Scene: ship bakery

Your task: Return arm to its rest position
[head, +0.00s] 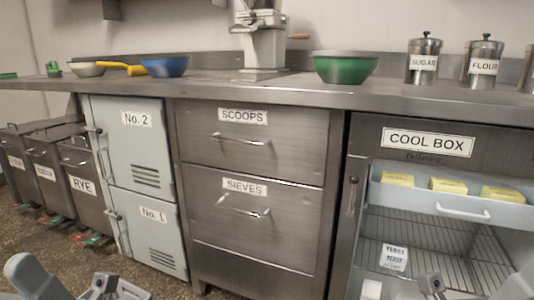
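My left arm comes in at the bottom left, and part of my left gripper (112,287) shows at the bottom edge, low in front of the cabinets. My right arm comes in at the bottom right, and part of my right gripper (432,286) shows at the bottom edge, in front of the cool box (420,147). Both grippers are cut off by the frame. Their fingertips are not clear, so I cannot tell whether they are open or shut. I see nothing held in either.
The cool box interior is open, with yellow blocks (447,186) in its upper drawer (420,200) and a yeast pack (395,257) below. Drawers (240,145), locker doors (130,150) and bins (85,180) stand left. Bowls (345,70) and canisters (424,62) stand on the counter (300,90).

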